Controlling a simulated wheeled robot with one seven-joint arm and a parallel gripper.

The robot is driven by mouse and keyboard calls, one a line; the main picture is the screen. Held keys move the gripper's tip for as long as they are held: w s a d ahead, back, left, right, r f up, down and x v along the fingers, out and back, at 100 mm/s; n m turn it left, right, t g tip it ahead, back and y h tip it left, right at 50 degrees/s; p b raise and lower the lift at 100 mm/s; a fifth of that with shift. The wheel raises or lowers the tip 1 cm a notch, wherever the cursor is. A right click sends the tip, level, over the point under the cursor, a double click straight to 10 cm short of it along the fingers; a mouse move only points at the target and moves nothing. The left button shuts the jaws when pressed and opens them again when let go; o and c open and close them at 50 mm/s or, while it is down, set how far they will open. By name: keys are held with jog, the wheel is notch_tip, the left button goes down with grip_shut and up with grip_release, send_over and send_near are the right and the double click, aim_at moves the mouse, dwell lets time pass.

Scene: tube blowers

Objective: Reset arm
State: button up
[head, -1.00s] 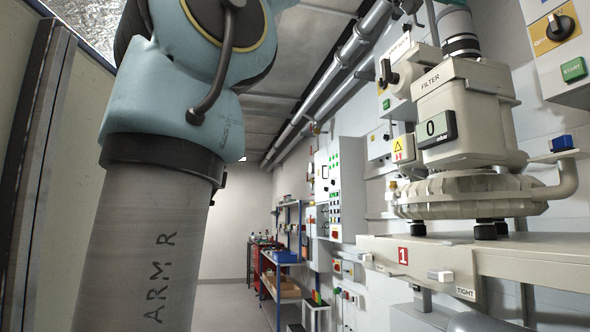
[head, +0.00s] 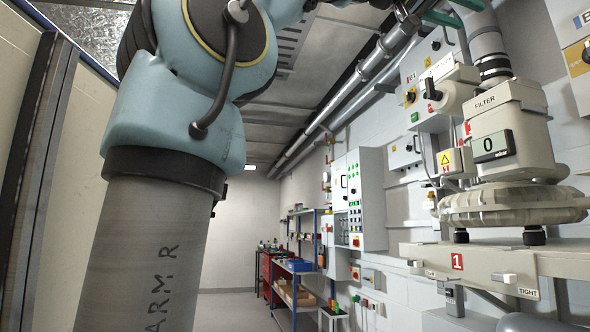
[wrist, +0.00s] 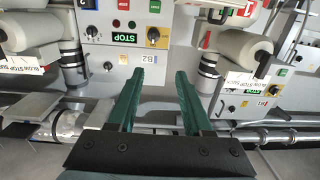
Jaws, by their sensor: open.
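My gripper (wrist: 160,74) shows in the wrist view as two dark green fingers, spread apart with nothing between them. Beyond the fingertips is a control panel (wrist: 120,52) that appears upside down, with a black knob, a green lit label and small round buttons. I cannot tell how far the fingers are from it. In the head view my grey and light blue arm (head: 170,130) fills the left side and bends towards the top right. Green parts (head: 440,16) at the top edge may be my fingers; they are cut off by the frame.
A filter unit (head: 505,125) reading 0 stands on a bench (head: 480,258) marked 1 at the right. Control boxes (head: 362,200) and pipes (head: 345,90) line the right wall. Shelves (head: 290,283) stand farther back. The floor (head: 225,312) between arm and shelves looks clear.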

jog(key=w+a+f+n+t+y+p, duration=0.1)
jog(key=w+f+n+t+y+p, duration=0.3)
jog(key=w+f, duration=1.15)
jog(key=w+a+f+n+g+y, duration=0.1)
jog(key=w+a+f+n+y, duration=0.25)
jog(key=f, duration=0.65)
jog(key=w+a+f+n+y, duration=0.1)
jog(key=w+a+f+y, duration=0.25)
jog(key=a+f, duration=0.55)
jog(key=s+a+f+n+g+y, duration=0.1)
jog(key=a+f, duration=0.3)
jog(key=f, duration=0.3)
jog(key=a+f+n+g+y+p, duration=0.1)
jog(key=a+f, duration=0.3)
jog(key=f, duration=0.3)
jog(key=s+a+f+n+g+y, duration=0.1)
jog(key=a+f, duration=0.3)
jog(key=f, duration=0.3)
jog(key=s+a+f+n+g+y+p, duration=0.2)
jog(key=s+a+f+g, duration=0.1)
jog(key=s+a+f, duration=1)
jog(key=shift+s+f+y, duration=0.4)
jog(key=shift+s+f, duration=0.25)
jog(key=shift+s, duration=0.4)
